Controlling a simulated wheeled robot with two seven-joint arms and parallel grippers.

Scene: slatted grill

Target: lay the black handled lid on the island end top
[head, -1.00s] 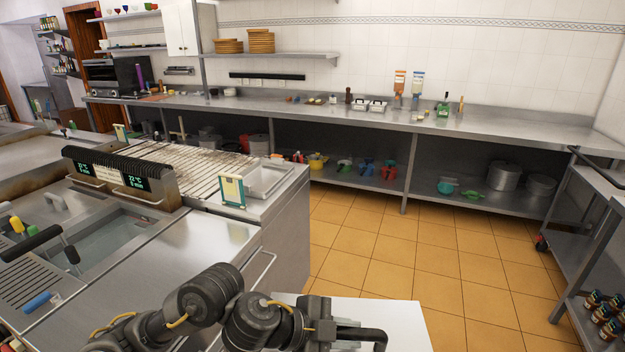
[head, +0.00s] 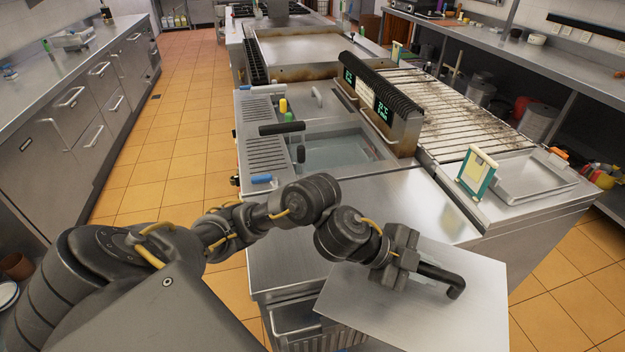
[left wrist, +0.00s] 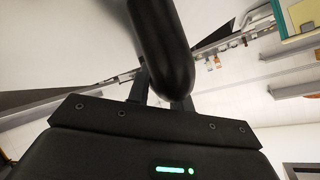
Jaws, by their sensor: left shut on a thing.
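The lid (head: 430,315) is a flat steel plate with a black bent handle (head: 440,278). My left gripper (head: 412,268) is shut on the handle, which also shows between the fingers in the left wrist view (left wrist: 163,50). The plate looks roughly level. In the head view it overlaps the near right corner of the bare steel island end top (head: 390,212); I cannot tell whether it touches. My right gripper is not in view.
A framed card (head: 476,175) and a shallow steel tray (head: 535,176) stand at the island's right, beside the slatted grill (head: 455,110). A sink basin (head: 345,150) and a control box (head: 380,105) lie beyond the bare top. Tiled floor (head: 178,165) is open to the left.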

